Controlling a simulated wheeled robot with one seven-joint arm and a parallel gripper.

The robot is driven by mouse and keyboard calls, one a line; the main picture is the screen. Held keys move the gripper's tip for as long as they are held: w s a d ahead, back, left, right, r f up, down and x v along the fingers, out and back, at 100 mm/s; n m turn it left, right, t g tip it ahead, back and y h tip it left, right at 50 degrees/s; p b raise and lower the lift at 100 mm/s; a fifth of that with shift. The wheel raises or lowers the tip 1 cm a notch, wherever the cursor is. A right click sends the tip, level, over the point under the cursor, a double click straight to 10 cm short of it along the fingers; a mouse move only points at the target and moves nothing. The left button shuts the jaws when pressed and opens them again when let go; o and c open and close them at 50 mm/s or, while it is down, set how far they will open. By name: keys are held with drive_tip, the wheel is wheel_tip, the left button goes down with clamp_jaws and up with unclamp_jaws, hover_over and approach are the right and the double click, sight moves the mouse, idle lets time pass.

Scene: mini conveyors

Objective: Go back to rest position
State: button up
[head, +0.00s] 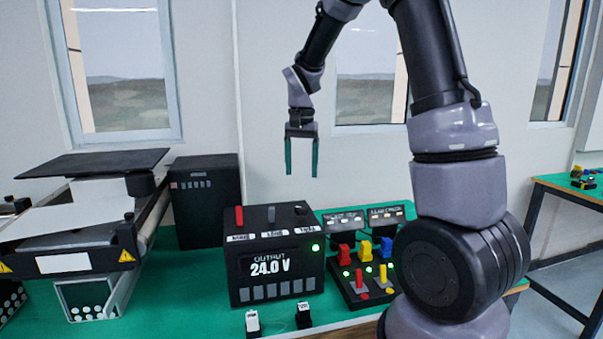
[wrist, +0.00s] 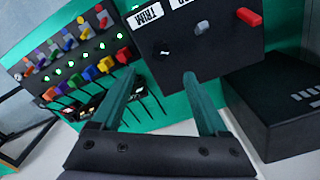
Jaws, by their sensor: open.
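My gripper (head: 301,158) hangs with its fingers pointing down, above and behind the power supply box. Its two green fingers are apart with nothing between them. In the wrist view the open gripper (wrist: 165,95) shows at the bottom, with the box's top beyond the fingertips. The black power supply box (head: 275,262) reads 24.0 V and has a lit green light. Its red lever (head: 239,217) stands up on top at the left. The top also shows in the wrist view (wrist: 205,50), with the red lever at its right. The gripper touches nothing that I can see.
A panel of coloured switches (head: 362,285) stands right of the box. A black box (head: 206,203) stands behind it at the left. A mini conveyor (head: 75,225) fills the left of the green table (head: 185,300). Two small switches (head: 253,322) lie in front.

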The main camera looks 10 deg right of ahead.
drive_tip(key=s+d+r+n+t+y, duration=0.1)
drive_tip(key=s+d+r+t, duration=0.1)
drive_tip(key=s+r, duration=0.5)
drive_tip(key=s+d+r+t+y, duration=0.1)
drive_tip(key=s+d+r+t, duration=0.2)
drive_tip(key=s, duration=1.2)
wheel_tip(320, 180, up, 5)
drive_tip(key=shift+s+n+t, duration=0.2)
drive_tip(key=shift+n+t, duration=0.2)
drive_tip(key=shift+t, duration=0.7)
drive_tip(key=shift+d, duration=0.1)
idle(0.8)
